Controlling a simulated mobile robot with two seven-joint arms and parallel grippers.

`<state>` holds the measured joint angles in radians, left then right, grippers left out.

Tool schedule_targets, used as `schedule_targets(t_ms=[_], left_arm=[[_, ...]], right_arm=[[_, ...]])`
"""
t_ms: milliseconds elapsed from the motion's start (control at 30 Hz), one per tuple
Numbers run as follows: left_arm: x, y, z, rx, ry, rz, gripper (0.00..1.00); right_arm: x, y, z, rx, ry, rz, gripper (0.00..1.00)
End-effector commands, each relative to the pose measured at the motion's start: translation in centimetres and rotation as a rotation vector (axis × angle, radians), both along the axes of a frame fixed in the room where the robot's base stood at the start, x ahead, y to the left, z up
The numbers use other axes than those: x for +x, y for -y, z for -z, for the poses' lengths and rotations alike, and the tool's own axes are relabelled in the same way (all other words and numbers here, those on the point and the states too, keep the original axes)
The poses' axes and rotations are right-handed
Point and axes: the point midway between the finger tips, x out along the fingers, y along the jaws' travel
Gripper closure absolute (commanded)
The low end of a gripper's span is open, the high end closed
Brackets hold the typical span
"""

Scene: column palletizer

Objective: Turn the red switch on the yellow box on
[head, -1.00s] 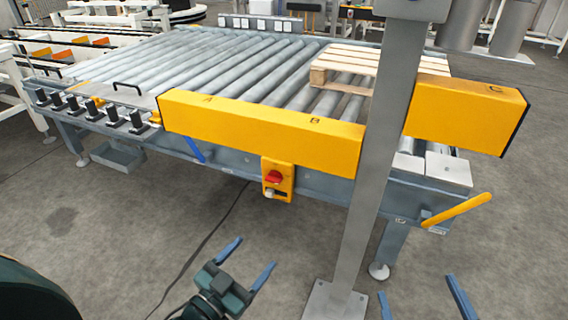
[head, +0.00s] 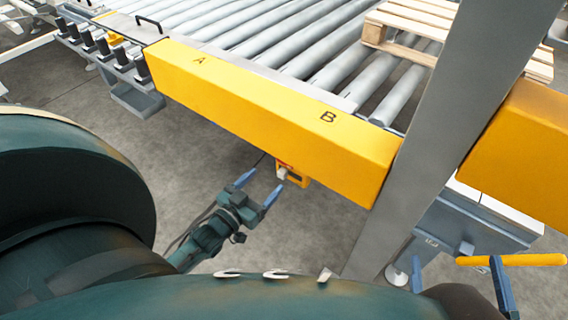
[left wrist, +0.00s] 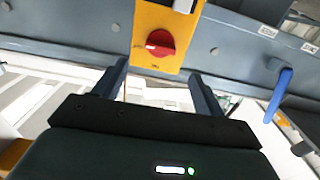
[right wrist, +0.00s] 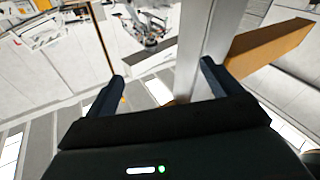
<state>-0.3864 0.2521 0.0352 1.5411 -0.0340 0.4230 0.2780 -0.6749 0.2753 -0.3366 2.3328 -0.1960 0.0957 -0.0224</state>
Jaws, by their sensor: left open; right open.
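The yellow box (left wrist: 158,18) is fixed to the side of the grey conveyor frame. Its red switch (left wrist: 160,42) is a round knob facing my left gripper in the left wrist view. In the head view the yellow box (head: 297,178) shows only partly below the long yellow beam, with a bit of red at its top. My left gripper (head: 259,192) is open and empty, pointing at the box, with the knob between and beyond its fingertips. They look apart from the knob. My right gripper (head: 459,273) is open and empty at the lower right, far from the box.
The long yellow beam (head: 265,115) overhangs the box. A grey post (head: 440,130) stands to its right. Rollers (head: 300,60) and a wooden pallet (head: 410,30) lie behind. A blue lever (left wrist: 280,95) hangs right of the box.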

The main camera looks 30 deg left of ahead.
Motion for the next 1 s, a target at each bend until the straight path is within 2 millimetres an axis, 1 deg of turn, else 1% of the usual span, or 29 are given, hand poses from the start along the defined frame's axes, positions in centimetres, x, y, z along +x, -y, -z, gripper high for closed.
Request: schedule_targets(t_ms=[33,200,300,400,600,833,1000], left_arm=[[1.4,0.1,0.1,0.001,0.006,0.000,0.29],[4.8,0.4,0.2,0.000,0.004,0.001,0.29],[6.4,0.5,0.1,0.002,0.003,0.001,0.29],[7.6,0.6,0.1,0.001,0.002,0.001,0.29],[8.6,0.7,0.0,0.000,0.000,0.001,0.29],[8.6,0.7,0.0,0.000,0.000,0.001,0.29],[8.6,0.7,0.0,0.000,0.000,0.001,0.42]], right_arm=[[0.0,-0.1,0.3,0.007,0.005,-0.003,0.10],[0.2,-0.2,0.3,0.037,0.008,-0.011,0.10],[0.3,-0.3,0.3,0.050,0.010,-0.015,0.10],[0.3,-0.3,0.2,0.063,0.009,-0.018,0.10],[0.3,-0.4,0.2,0.070,0.004,-0.020,0.10],[0.3,-0.4,0.1,0.072,0.005,-0.020,0.10],[0.3,-0.4,0.1,0.072,0.005,-0.022,0.10]])
